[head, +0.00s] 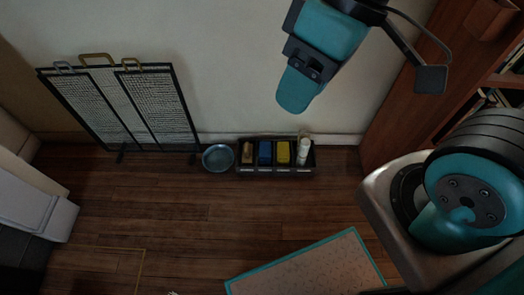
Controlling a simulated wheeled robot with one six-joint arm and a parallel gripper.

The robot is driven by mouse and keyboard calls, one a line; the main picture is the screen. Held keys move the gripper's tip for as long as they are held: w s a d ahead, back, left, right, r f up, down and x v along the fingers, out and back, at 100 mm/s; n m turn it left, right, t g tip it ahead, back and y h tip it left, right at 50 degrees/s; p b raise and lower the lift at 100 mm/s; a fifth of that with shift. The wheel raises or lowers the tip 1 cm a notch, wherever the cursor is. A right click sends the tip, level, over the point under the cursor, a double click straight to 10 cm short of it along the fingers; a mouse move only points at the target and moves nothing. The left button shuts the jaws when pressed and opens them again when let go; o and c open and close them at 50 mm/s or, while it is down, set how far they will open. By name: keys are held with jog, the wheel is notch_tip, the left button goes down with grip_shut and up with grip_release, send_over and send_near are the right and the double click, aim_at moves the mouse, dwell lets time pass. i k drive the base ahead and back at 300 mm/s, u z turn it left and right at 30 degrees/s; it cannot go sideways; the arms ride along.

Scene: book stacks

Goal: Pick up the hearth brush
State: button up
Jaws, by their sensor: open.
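I cannot make out a hearth brush for certain in the head view. A small pale scrap (172,293) shows at the bottom edge, cut off and too small to identify. A dark compartmented caddy (275,173) stands on the floor against the back wall. It holds a brownish item (247,152), a blue item (265,153), a yellow item (283,152) and a white upright bottle-like item (303,150). Teal and black parts of my arm hang in at the top, well above the floor. I cannot pick out my gripper's fingertips among them.
A folding mesh fire screen (128,105) leans near the back wall, with a blue-grey round bowl (217,158) beside it. A teal-edged rug (310,268) lies front right. A wooden bookcase (425,75) stands right, pale stonework (30,195) left. The middle wooden floor is clear.

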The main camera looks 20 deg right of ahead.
aim_at(247, 153)
jog(key=u, duration=1.45)
jog(key=i, duration=1.85)
jog(key=z, duration=2.8)
